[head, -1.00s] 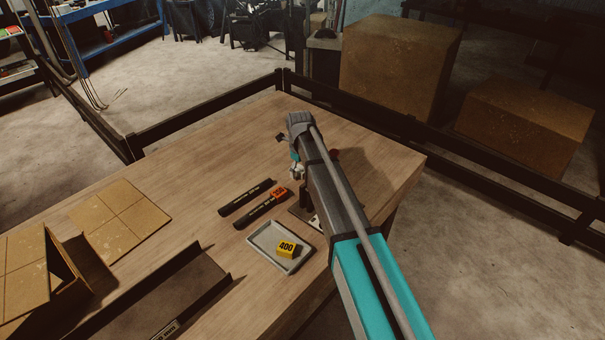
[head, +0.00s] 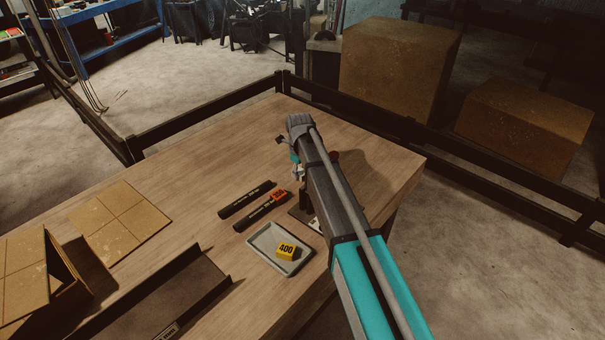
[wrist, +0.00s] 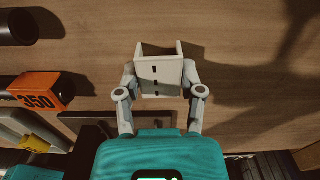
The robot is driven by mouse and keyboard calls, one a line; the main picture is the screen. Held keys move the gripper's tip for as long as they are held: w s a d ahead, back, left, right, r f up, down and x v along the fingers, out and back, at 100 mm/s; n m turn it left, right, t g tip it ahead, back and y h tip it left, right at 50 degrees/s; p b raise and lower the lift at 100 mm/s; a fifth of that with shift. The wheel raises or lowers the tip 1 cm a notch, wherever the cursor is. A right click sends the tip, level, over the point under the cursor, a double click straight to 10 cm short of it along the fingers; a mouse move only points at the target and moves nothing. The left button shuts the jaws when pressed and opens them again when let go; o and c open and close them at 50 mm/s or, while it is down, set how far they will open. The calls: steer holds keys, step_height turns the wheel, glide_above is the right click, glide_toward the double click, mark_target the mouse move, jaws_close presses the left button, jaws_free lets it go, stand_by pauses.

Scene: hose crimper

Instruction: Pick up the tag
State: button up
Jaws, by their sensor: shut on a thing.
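My gripper (wrist: 160,78) is shut on a pale, U-shaped block (wrist: 159,85) with two thin upright walls and three dark marks, which I take to be a tag. Its sides touch both fingers. Whether it is clear of the table cannot be told. In the head view my arm mostly hides the gripper and the held piece. An orange tag marked 350 (head: 279,195) sits on a black bar (head: 259,213) and also shows at the left of the wrist view (wrist: 40,92). A yellow tag marked 400 (head: 286,251) lies in a grey tray.
The grey tray (head: 262,237) stands near the table's front edge. A second black bar (head: 246,198) lies beside the first. A dark metal channel (head: 185,290), a flat cardboard piece (head: 119,222) and an open carton (head: 25,272) occupy the left. The table's far middle is bare.

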steer(key=shift+r, duration=0.2)
step_height(320, 180, up, 2)
steer(key=shift+p, duration=1.2)
steer(key=s+r+p, duration=0.3)
steer(key=s, duration=0.1)
steer(key=s+d+r+p, duration=0.1)
steer(key=s+r+p, duration=0.3)
steer(key=s, duration=0.1)
steer(key=s+d+r+p, duration=0.1)
steer(key=s+r+p, duration=0.2)
steer(key=s, duration=0.1)
steer(key=shift+s+d+r+p, duration=0.2)
steer(key=shift+s+r+p, duration=0.1)
steer(key=shift+s+p, duration=0.1)
steer(key=shift+s, duration=0.15)
